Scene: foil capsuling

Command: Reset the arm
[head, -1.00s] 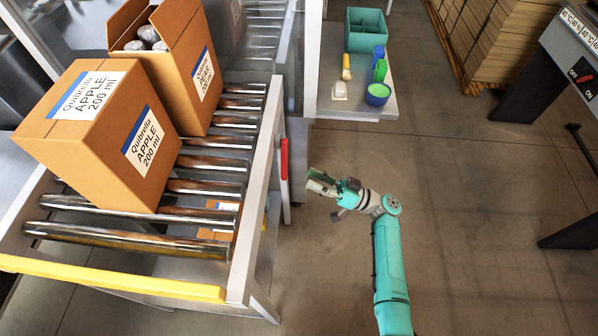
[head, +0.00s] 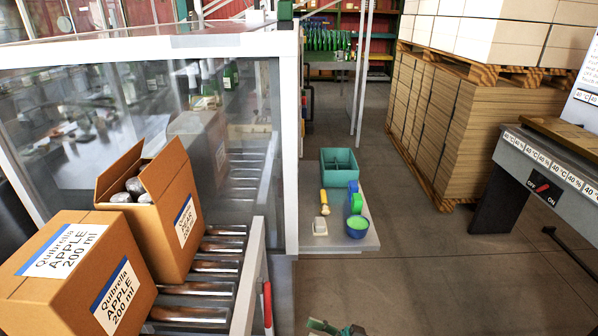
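My gripper (head: 322,326) shows only at the bottom edge of the head view, in front of the small side table. Only its tip and a teal part of the wrist are in frame, and the rest of my arm is cut off. I see nothing held in it, but its fingers are too cropped to tell open from shut.
A roller conveyor (head: 222,268) with cartons, one closed (head: 75,285) and one open (head: 170,225), stands left. The side table (head: 340,242) holds a teal bin (head: 338,168), a brush and cups. Stacked cardboard (head: 440,125) and a switch machine (head: 545,180) stand right. Floor between is clear.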

